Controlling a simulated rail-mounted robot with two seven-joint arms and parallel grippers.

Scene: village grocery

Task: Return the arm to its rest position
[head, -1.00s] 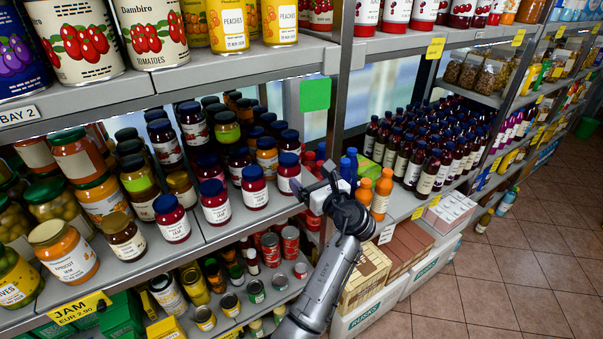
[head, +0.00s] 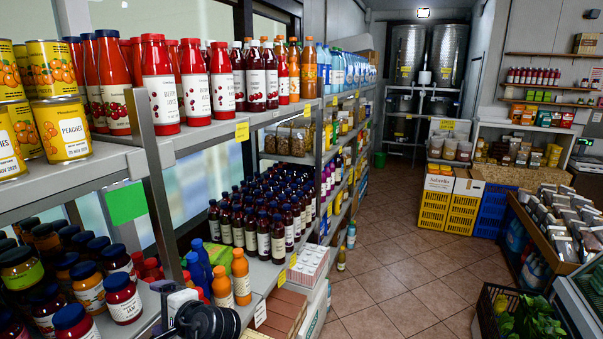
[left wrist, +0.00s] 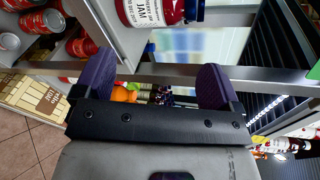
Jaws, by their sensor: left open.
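My left gripper (head: 172,306) shows at the bottom of the head view, partly cut off by the lower edge. It is beside the shelf front, left of the orange bottles (head: 241,277). In the left wrist view its two purple-padded fingers (left wrist: 155,82) are spread wide apart, with nothing between them. A jar of jam (left wrist: 160,12) with a red body shows beyond the fingers at the top of that view. My right gripper is not in view.
A metal shelf post (head: 155,150) and shelf edges stand close to the gripper. Dark bottles (head: 262,228) and red juice bottles (head: 195,85) crowd the shelves. The tiled aisle floor (head: 385,260) is open to the right. Crates (head: 433,212) stand farther back.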

